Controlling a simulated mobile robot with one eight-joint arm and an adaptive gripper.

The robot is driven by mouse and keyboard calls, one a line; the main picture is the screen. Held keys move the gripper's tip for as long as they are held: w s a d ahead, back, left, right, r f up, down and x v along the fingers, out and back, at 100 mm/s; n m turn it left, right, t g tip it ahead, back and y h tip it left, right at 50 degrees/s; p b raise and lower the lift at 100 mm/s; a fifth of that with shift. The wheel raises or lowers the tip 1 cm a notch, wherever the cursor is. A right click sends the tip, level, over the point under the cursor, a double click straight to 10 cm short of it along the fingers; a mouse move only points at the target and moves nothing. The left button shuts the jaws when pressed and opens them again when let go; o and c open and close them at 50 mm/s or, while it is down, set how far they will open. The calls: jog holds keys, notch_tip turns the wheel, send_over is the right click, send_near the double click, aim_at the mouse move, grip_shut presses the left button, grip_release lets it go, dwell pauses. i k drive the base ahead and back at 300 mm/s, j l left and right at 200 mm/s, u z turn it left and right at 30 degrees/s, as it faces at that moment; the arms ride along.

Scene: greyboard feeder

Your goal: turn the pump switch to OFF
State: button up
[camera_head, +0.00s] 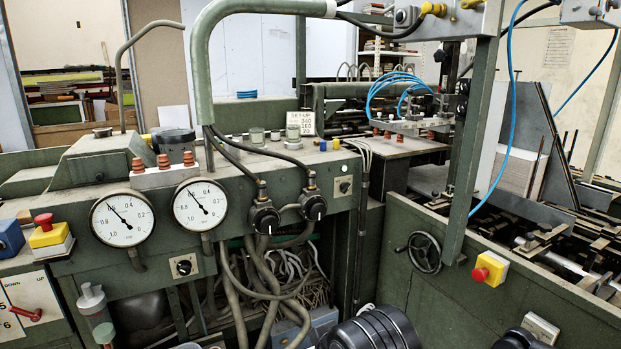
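A small black rotary switch on a pale square plate (183,267) sits on the green machine front, below and between two white dial gauges. A similar black rotary switch on a pale plate (345,187) is further right. Their labels are too small to read, so I cannot tell which is the pump switch or its setting. My gripper is not recognisable in this view.
The left gauge (122,218) and right gauge (200,205) are above the lower switch. Loose hoses (262,280) hang in an opening to its right. A red-and-yellow button (490,268) and a handwheel (424,252) are at right. Dark ribbed cylinders (372,330) fill the bottom centre.

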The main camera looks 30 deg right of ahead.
aim_at(344, 188)
jog(key=i+l+z, duration=0.3)
jog(key=i+l, duration=0.15)
jog(key=i+l+z, duration=0.3)
jog(key=i, duration=0.2)
